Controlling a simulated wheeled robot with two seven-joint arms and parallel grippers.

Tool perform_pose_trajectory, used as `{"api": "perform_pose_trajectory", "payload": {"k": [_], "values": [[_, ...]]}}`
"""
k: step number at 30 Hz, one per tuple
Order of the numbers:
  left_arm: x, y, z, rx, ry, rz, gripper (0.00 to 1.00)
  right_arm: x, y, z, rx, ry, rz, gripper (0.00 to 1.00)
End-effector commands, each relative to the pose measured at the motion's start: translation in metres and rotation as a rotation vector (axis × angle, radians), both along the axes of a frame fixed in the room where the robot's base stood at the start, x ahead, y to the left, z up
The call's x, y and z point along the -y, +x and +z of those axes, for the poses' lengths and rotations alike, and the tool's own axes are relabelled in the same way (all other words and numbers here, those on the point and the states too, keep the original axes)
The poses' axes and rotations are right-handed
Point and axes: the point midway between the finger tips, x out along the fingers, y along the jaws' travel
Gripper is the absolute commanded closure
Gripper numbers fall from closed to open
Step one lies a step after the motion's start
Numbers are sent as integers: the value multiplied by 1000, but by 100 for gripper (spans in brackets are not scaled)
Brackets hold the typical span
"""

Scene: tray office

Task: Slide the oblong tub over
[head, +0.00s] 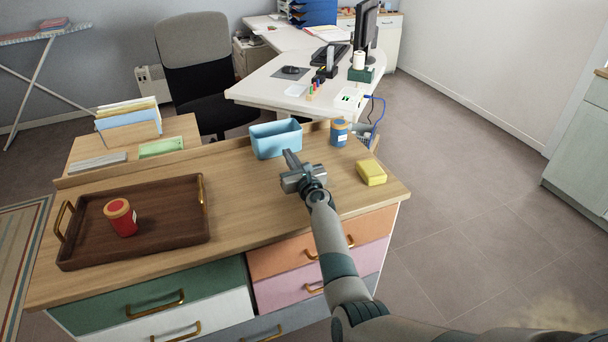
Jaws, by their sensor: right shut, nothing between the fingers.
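The oblong tub (275,140) is light blue and open-topped. It stands upright near the back edge of the wooden dresser top, right of the middle. My right gripper (289,156) is shut and empty, just in front of the tub's near side at its right half. The fingertips overlap the tub's lower edge in the picture, so I cannot tell whether they touch it. My left gripper is not in view.
A dark wooden tray (165,215) with a red jar (121,217) stands on the left. A blue jar (339,132) stands right of the tub, and a yellow sponge-like block (371,172) lies near the right edge. The top between tray and tub is clear.

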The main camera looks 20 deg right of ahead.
Motion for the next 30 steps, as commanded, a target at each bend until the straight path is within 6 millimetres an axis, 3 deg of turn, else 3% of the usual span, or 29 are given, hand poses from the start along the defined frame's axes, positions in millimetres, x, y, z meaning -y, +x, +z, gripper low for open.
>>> {"api": "perform_pose_trajectory", "payload": {"k": [4,21,30], "values": [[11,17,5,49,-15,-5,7,0,-11,2,0,1,0,100],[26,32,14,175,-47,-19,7,3,-83,0,-1,0,0,100],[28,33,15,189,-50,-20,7,3,-94,0,0,-1,1,100]]}}
